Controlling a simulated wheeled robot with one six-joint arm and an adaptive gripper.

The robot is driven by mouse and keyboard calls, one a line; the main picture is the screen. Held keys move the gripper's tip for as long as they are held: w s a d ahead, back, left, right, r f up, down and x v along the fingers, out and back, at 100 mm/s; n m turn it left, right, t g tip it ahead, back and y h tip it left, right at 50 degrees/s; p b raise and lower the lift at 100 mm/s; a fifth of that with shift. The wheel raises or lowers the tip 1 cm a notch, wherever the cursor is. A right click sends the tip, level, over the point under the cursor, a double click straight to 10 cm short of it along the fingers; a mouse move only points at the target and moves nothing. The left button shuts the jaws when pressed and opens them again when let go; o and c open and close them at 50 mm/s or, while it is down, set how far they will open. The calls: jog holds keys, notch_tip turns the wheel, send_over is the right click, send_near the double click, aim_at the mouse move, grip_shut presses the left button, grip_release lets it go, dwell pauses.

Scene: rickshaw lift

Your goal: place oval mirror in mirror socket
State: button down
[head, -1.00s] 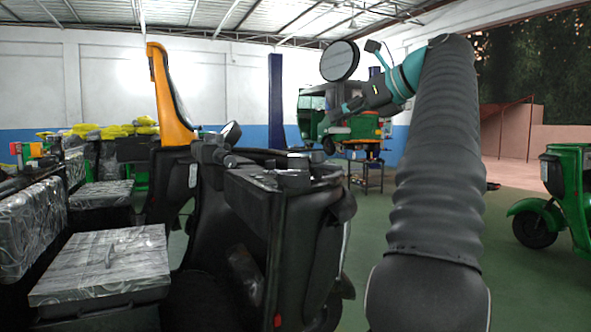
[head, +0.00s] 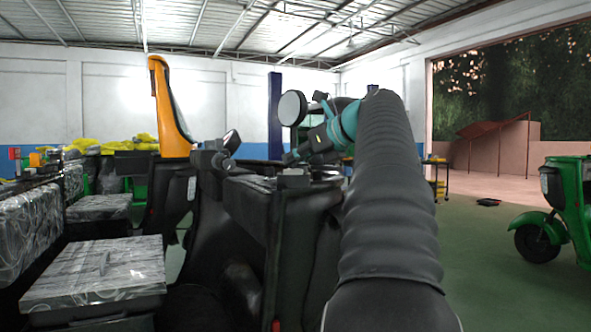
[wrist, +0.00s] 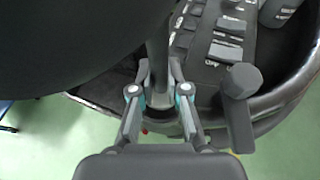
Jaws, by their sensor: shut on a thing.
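The oval mirror (head: 292,108) is upright above the rickshaw's dashboard in the head view, its pale face toward me. In the wrist view its dark back (wrist: 75,40) fills the upper left, with its stem (wrist: 157,60) running down between the fingers. My gripper (head: 290,157) is shut on the stem; the wrist view shows both fingertips (wrist: 160,97) closed around it. The held mirror is just above the dashboard's right part. I cannot surely pick out the mirror socket; the stem's lower end is hidden by the fingers.
The black dashboard (wrist: 212,65) has several raised switches. A dark knob-ended post (wrist: 241,82) stands close right of my gripper. A wrapped seat (head: 100,270) is at lower left. Green floor (head: 480,270) is open at right.

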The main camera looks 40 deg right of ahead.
jog(key=shift+f, duration=0.45)
jog(key=shift+f, duration=0.15)
jog(key=c, duration=1.2)
grip_release()
jog(key=shift+s+r, duration=0.25)
jog(key=p+v, duration=0.2)
jog(key=v, duration=0.9)
jog(key=shift+s, duration=0.25)
